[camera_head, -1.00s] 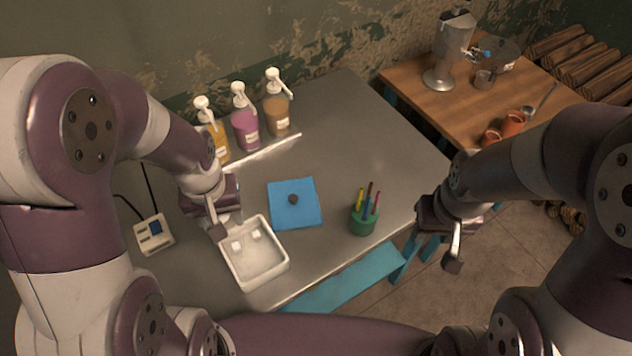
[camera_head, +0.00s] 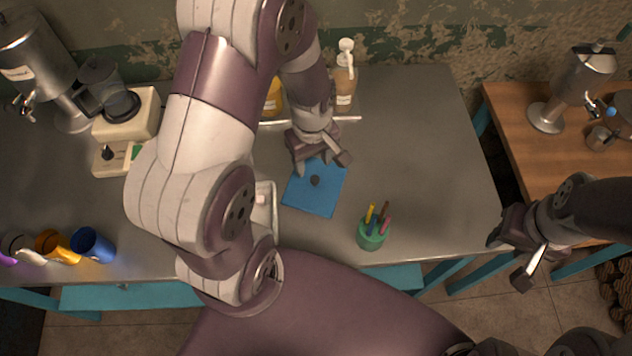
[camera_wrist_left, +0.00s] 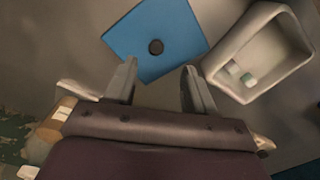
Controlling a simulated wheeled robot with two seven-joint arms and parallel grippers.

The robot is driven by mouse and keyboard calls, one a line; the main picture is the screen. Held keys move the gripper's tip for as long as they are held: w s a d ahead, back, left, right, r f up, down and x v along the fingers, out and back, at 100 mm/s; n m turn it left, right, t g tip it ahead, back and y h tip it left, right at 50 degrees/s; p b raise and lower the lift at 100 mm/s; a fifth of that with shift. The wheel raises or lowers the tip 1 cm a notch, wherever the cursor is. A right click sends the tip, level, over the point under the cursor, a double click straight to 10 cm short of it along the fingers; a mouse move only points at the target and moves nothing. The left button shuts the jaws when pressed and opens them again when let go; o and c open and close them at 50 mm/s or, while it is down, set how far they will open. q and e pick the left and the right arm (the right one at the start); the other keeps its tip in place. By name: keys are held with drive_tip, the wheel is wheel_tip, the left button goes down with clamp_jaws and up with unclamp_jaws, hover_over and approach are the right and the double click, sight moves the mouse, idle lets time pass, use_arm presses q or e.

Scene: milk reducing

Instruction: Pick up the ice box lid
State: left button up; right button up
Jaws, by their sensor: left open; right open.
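The ice box lid (camera_head: 314,196) is a flat blue square with a small dark round knob (camera_head: 315,181) in its middle, lying on the grey counter. My left gripper (camera_head: 321,166) is open and empty at the lid's back edge, seemingly above it. In the left wrist view the lid (camera_wrist_left: 178,38) lies beyond the fingertips of my open left gripper (camera_wrist_left: 157,72), with the knob roughly between them. The white ice box (camera_wrist_left: 294,70) stands open beside the lid with a few ice cubes inside. My right gripper (camera_head: 514,262) is open and empty, off the counter's right side.
A green cup of pens (camera_head: 372,237) stands right of the lid. Pump bottles (camera_head: 344,88) stand behind on a shelf strip. A blender (camera_head: 122,115) and several cups (camera_head: 92,245) are at left. A wooden table (camera_head: 520,125) is at right. The counter's right part is clear.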

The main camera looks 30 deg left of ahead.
sight(315, 178)
use_arm(q)
wheel_tip(315, 178, down, 7)
drive_tip(key=shift+w+d+r+p, duration=0.1)
drive_tip(key=shift+d+r+p, duration=0.05)
drive_tip(key=shift+p, duration=0.15)
drive_tip(key=shift+w+f, duration=0.2)
drive_tip(key=shift+f, duration=0.25)
clamp_jaws()
